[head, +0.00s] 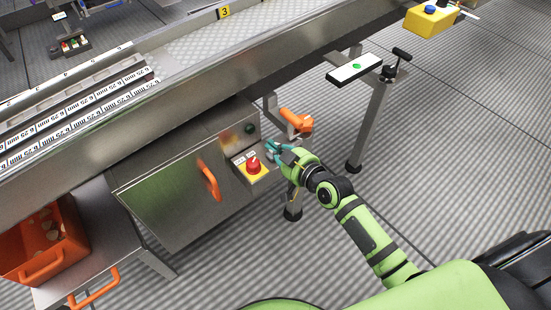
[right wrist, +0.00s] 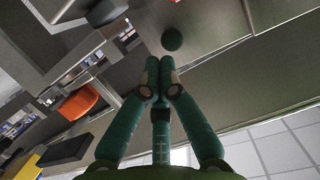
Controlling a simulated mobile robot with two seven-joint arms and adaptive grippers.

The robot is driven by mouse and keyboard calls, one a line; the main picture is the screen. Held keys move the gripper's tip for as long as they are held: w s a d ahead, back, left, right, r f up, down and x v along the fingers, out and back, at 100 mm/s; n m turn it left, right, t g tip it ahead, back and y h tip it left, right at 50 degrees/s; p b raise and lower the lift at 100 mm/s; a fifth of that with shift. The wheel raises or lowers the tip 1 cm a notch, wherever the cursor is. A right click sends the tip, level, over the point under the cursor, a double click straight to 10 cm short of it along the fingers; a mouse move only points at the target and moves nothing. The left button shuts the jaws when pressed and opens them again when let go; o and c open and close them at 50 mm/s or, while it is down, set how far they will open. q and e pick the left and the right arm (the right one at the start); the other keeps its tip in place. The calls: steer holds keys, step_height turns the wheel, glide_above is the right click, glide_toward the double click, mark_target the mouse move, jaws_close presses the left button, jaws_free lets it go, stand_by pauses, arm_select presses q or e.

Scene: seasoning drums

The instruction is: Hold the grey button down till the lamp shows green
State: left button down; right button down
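A steel cabinet (head: 180,185) under the conveyor carries a dark green round lamp (head: 249,129), which looks unlit. The lamp also shows in the right wrist view (right wrist: 171,40), just beyond my fingertips. A red knob on a yellow plate (head: 253,166) sits below it on a small box. My right gripper (head: 271,148) has its teal fingers at the cabinet's right end, close to the lamp and red knob. In the right wrist view its fingertips (right wrist: 160,72) are together with nothing seen between them. I cannot make out the grey button; the fingers may hide it. My left gripper is out of view.
An orange handle (head: 209,181) sticks out from the cabinet door. An orange clamp (head: 297,121) is just above my right gripper. A conveyor leg (head: 371,125) stands to the right. An orange bin (head: 45,245) is at lower left. The floor at right is open.

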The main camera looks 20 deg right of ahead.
steer(key=shift+s+f, duration=0.2)
steer(key=shift+f, duration=1)
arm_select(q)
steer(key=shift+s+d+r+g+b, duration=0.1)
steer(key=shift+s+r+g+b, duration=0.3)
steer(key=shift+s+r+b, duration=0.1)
arm_select(e)
steer(key=shift+d+f, duration=0.1)
steer(key=shift+f, duration=0.55)
